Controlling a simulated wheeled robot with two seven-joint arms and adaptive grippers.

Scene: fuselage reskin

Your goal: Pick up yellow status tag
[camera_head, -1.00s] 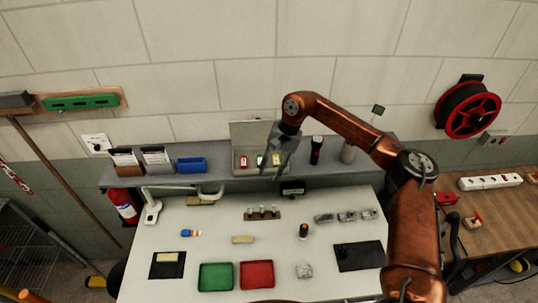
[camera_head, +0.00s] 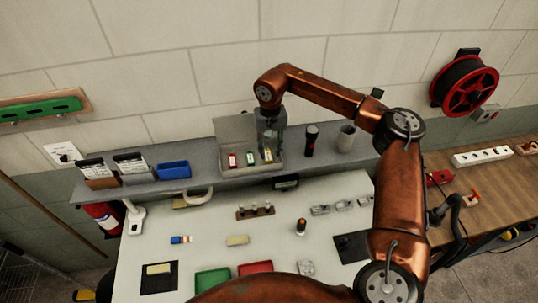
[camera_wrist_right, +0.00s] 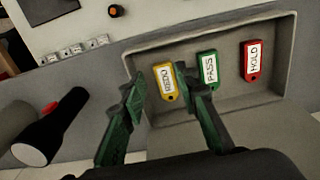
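The yellow status tag (camera_wrist_right: 165,82) lies in a grey open case, beside a green PASS tag (camera_wrist_right: 208,68) and a red HOLD tag (camera_wrist_right: 251,60). In the head view the yellow tag (camera_head: 268,155) is the rightmost of the three. My right gripper (camera_head: 268,140) is over the case. In the wrist view the right gripper (camera_wrist_right: 165,85) is open, its green fingers apart, with the yellow tag showing between and beyond the fingertips. No contact with the tag is clear. My left gripper is not in view.
The case (camera_head: 237,135) stands on a grey shelf (camera_head: 215,180) with its lid up at the back. A black flashlight (camera_head: 311,142) and a grey cup (camera_head: 346,138) stand right of it. A blue bin (camera_head: 174,170) is to the left.

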